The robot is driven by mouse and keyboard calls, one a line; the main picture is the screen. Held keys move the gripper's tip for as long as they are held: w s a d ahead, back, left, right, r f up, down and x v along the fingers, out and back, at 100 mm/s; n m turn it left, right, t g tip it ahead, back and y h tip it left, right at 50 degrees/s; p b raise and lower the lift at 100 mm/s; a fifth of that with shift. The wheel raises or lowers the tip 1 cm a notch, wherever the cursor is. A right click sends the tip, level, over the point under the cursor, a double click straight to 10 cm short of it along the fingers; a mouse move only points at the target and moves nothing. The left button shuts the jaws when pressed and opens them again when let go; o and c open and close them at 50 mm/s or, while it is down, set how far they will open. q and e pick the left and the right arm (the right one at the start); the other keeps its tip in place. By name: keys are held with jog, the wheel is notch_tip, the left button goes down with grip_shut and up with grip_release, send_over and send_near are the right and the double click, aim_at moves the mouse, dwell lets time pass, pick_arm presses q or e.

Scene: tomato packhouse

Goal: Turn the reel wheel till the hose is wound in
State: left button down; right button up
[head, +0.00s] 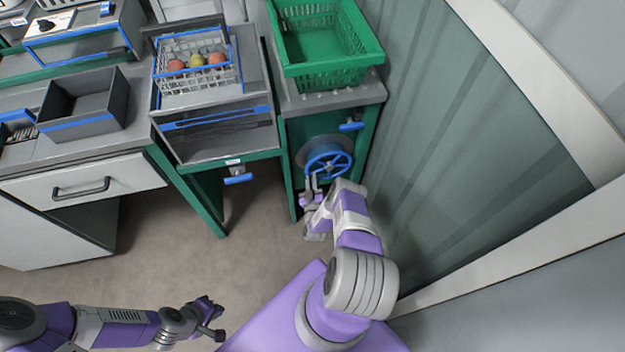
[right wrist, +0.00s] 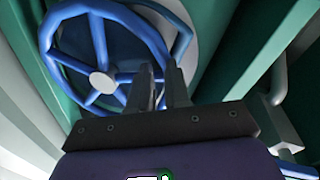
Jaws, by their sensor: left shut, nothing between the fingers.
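The blue reel wheel (head: 328,165) is upright on the front of the green cabinet, with a grey round drum behind it. In the right wrist view, the wheel (right wrist: 57,60) shows its spokes and pale hub. My right gripper (head: 312,182) is at the wheel's lower left in the head view. Its fingers (right wrist: 160,78) stand slightly apart and close about the rim; the contact is partly hidden. My left gripper (head: 217,322) is shut and empty, low over the floor, far from the wheel. I cannot make out the hose.
A green crate (head: 326,74) stands on the cabinet (head: 372,125) above the wheel. A blue handle (head: 351,126) sticks out just above the wheel. A wire basket (head: 160,72) with several tomatoes is to the left. A corrugated wall (head: 470,140) is close on the right.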

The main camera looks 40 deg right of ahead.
jog(key=o, duration=0.4)
jog(key=p+v, duration=0.2)
jog(key=v, duration=0.5)
jog(key=shift+s+a, duration=0.15)
jog(key=shift+s, duration=0.05)
